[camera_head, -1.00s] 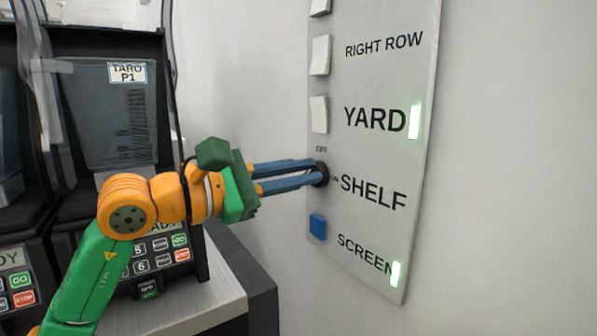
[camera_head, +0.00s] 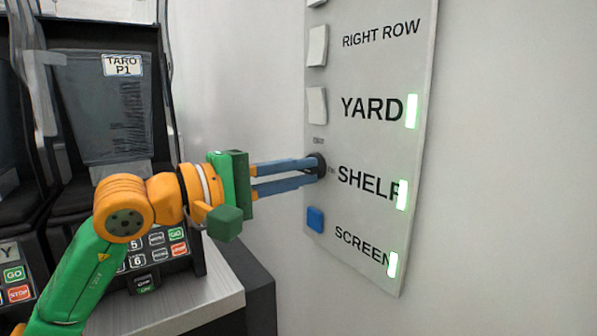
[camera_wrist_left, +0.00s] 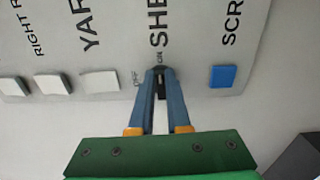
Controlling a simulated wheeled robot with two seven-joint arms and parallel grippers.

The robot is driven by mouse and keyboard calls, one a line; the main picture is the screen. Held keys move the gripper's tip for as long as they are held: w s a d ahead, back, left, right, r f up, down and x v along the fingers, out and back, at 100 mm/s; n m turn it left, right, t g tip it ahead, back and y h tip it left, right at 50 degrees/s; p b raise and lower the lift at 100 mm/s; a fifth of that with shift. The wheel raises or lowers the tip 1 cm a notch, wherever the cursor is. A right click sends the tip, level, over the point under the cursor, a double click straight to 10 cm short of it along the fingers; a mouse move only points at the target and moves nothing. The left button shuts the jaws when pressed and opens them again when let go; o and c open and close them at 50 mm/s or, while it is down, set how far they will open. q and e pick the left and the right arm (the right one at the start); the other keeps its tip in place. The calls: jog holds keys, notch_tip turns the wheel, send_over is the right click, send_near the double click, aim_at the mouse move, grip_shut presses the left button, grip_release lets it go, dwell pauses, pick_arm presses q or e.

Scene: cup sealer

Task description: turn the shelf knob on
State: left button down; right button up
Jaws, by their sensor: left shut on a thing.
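The shelf knob (camera_head: 320,166) is a small dark round knob on the grey wall panel (camera_head: 385,60), left of the word SHELF. My left gripper (camera_head: 315,170) is shut on it, its two blue fingers on either side. In the left wrist view the fingertips (camera_wrist_left: 160,72) close around the knob (camera_wrist_left: 161,88), which is mostly hidden between them, near the small OFF and ON marks. A green light (camera_head: 402,195) glows beside SHELF. My right gripper is not in view.
White switches (camera_head: 317,105) sit above the knob and a blue switch (camera_head: 315,219) below it. YARD (camera_head: 411,111) and SCREEN (camera_head: 393,264) lights also glow green. Dark dispensing machines (camera_head: 105,120) stand on a counter (camera_head: 185,308) at the left.

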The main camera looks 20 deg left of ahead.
pick_arm(q)
jog(key=shift+f+m, duration=0.1)
jog(key=shift+m, duration=0.3)
jog(key=c, duration=0.9)
grip_release()
jog(key=shift+s+a+f, duration=0.1)
jog(key=shift+s+a, duration=0.1)
jog(key=shift+s, duration=0.05)
jog(key=b+v, duration=0.2)
jog(key=v, duration=0.4)
jog(key=shift+s+a+b, duration=0.1)
jog(key=shift+s+b, duration=0.1)
jog(key=shift+b, duration=0.15)
